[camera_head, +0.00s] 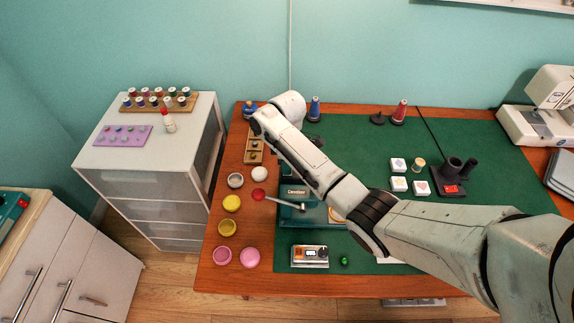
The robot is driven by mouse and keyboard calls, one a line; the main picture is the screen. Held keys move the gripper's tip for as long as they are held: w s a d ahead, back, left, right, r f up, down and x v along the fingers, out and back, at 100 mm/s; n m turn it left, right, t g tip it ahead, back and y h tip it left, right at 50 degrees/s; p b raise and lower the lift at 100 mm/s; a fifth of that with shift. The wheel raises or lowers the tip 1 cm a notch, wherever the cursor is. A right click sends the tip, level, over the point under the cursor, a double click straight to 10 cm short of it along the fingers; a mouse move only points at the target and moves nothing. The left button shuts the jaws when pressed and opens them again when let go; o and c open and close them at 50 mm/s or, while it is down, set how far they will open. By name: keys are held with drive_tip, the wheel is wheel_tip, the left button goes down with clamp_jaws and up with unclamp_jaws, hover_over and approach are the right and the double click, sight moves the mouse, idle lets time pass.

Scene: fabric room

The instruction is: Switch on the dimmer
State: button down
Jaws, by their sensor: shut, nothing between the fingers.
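My gripper (316,141) is mostly hidden behind my forearm, with only a dark part showing. It is shut and empty, well behind the box and apart from it.
A teal machine (292,190) with a red-ended lever stands behind the box, partly under my arm. Several round pots (231,203) line the table's left edge. A small green item (344,261) lies right of the box. A black holder (452,176) stands at the right.

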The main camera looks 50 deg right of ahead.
drive_tip(key=shift+w+d+r, duration=0.2)
drive_tip(key=shift+w+d, duration=0.25)
drive_tip(key=shift+d, duration=0.1)
drive_tip(key=shift+r, duration=0.15)
drive_tip(key=shift+r, duration=0.25)
wheel_tip(320, 180, up, 13)
drive_tip(key=s+a+p, duration=0.1)
drive_tip(key=p, duration=0.5)
drive_tip(key=shift+a, duration=0.15)
